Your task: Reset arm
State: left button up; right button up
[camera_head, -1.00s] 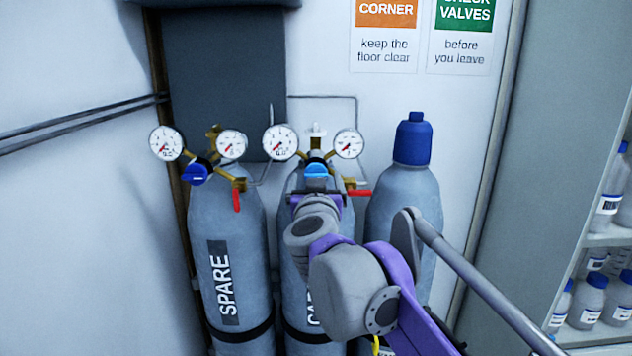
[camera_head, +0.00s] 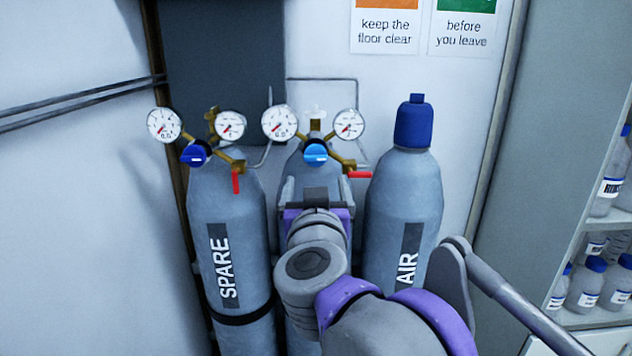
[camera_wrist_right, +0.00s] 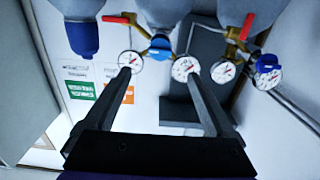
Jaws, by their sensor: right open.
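My right gripper (camera_head: 316,188) is open and empty, in front of the middle gas cylinder (camera_head: 304,168), just below its regulator. My purple and grey right arm comes in from the bottom right and hides most of that cylinder. The middle regulator's blue knob (camera_head: 316,152) and red lever (camera_head: 359,175) are in clear view above the fingers. In the upside-down right wrist view the gripper's two fingers (camera_wrist_right: 157,78) stand apart with nothing between them, and the middle regulator's blue knob (camera_wrist_right: 160,47) shows beyond their tips. My left gripper is not in view.
The SPARE cylinder (camera_head: 226,190) with its own gauges and red lever stands left. The AIR cylinder (camera_head: 402,200) with a blue cap (camera_head: 413,122) stands right, close to my arm. A bottle shelf (camera_head: 600,232) is at the far right. Pipes run along the left wall.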

jog(key=s+d+f+n+g+y+p, duration=0.1)
jog(key=s+d+f+n+g+y, duration=0.2)
jog(key=f, duration=0.8)
jog(key=s+d+f+n+g+y+p, duration=0.1)
jog(key=s+f+g+y+p, duration=0.15)
jog(key=s+f, duration=0.55)
jog(key=s+d+f+m+g+h, duration=0.1)
jog(key=s+d+f+g, duration=0.1)
jog(key=s+d+f, duration=0.2)
jog(key=s+d+f+m+g+h, duration=0.1)
jog(key=s+d+f, duration=0.3)
jog(key=f, duration=0.6)
jog(key=s+d+f+m+g+h, duration=0.2)
jog(key=s+d+f+g+h, duration=0.1)
jog(key=f, duration=0.4)
jog(key=shift+s+d+g+p, duration=0.35)
jog(key=shift+s+d+g, duration=0.2)
jog(key=shift+s+d, duration=0.55)
jog(key=shift+w+d+h, duration=0.1)
jog(key=shift+w+h, duration=0.05)
jog(key=shift+h, duration=0.1)
